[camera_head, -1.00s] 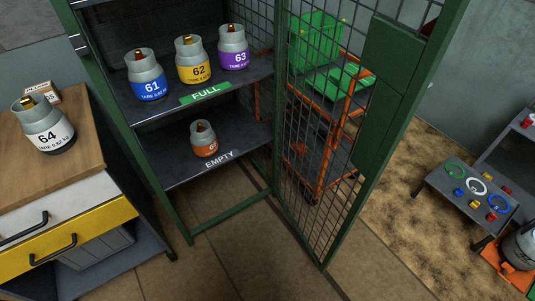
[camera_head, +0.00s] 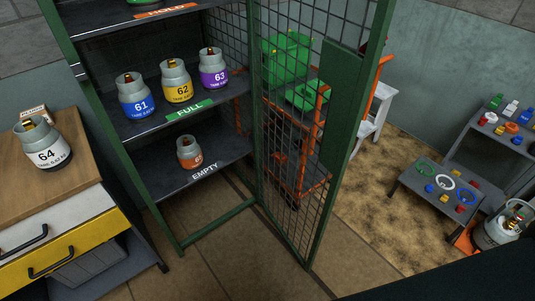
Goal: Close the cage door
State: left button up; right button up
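The green cage door (camera_head: 338,105) stands open in the head view, hinged at the right side of the cage and swung out toward me. It is a green frame with wire mesh and a solid green plate near its free edge. The cage (camera_head: 153,198) has dark shelves. Cylinders 61 (camera_head: 137,100), 62 (camera_head: 177,88) and 63 (camera_head: 212,75) stand upright on the FULL shelf. An orange-banded cylinder (camera_head: 190,157) stands on the EMPTY shelf. Neither gripper shows. A dark shape covers the bottom right corner, and I cannot tell what it is.
Cylinder 64 (camera_head: 45,150) stands on the wooden-topped cabinet (camera_head: 83,163) at left. An orange cart (camera_head: 322,128) with green items is behind the door mesh. A low stepped bench (camera_head: 412,187) and a grey cylinder (camera_head: 497,232) are at right. The tiled floor before the cage is clear.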

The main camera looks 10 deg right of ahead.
aim_at(350, 72)
jog(key=i+l+u, duration=0.1)
jog(key=l+u, duration=0.55)
jog(key=u, duration=0.25)
jog(key=l+u, duration=0.15)
jog(key=l, duration=0.3)
jog(key=l+u, duration=0.2)
jog(key=l, duration=0.25)
jog(key=k+l, duration=0.1)
jog(key=l, duration=0.35)
jog(key=k+l, duration=0.1)
jog(key=l, duration=0.35)
jog(key=k+l+u, duration=0.1)
jog(key=l, duration=0.4)
jog(key=k+l, duration=0.1)
jog(key=l, duration=0.35)
